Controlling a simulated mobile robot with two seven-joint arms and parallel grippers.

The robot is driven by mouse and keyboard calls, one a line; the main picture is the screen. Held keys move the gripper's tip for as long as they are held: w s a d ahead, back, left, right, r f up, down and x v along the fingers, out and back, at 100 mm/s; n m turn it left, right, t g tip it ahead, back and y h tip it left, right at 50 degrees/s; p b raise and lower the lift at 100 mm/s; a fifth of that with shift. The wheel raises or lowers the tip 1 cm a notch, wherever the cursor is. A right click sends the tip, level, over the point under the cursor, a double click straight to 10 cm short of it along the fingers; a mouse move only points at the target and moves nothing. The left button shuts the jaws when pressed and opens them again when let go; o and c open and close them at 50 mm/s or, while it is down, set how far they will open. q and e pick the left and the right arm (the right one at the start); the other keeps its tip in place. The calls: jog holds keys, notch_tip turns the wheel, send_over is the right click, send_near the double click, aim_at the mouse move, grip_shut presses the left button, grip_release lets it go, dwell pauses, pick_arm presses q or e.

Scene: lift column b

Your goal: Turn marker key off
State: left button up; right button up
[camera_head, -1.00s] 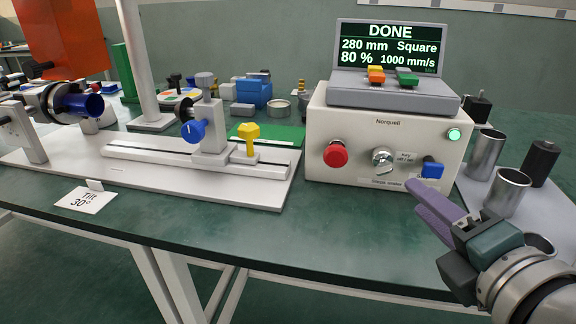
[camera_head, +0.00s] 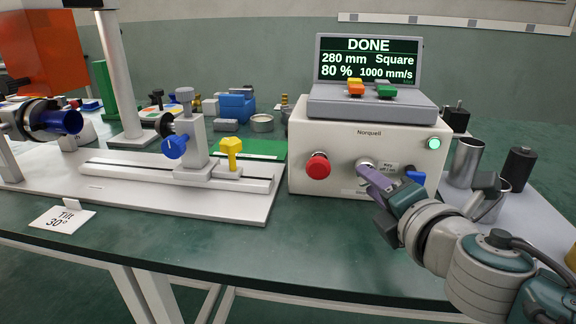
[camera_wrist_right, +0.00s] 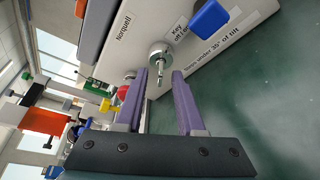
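The marker's control box (camera_head: 330,135) is cream-coloured and stands at the back right of the bench. Its silver key switch (camera_head: 363,164) is on the front, partly hidden by my right gripper (camera_head: 366,177) in the head view. In the right wrist view the key switch (camera_wrist_right: 159,52) shows with its key (camera_wrist_right: 160,71) sticking out. My right gripper (camera_wrist_right: 158,78) is open, its purple fingers to either side of the key's line. The fingertips are close to the key; I cannot tell whether they touch it. My left gripper is not in view.
A red stop button (camera_head: 318,166) is left of the key, a blue switch (camera_head: 415,177) right of it. A green lamp (camera_head: 433,144) glows. The screen (camera_head: 368,62) on top reads DONE. Metal cups (camera_head: 465,162) stand at the right.

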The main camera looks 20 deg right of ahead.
jog(key=shift+c, duration=0.4)
grip_shut()
jog(key=shift+r, duration=0.1)
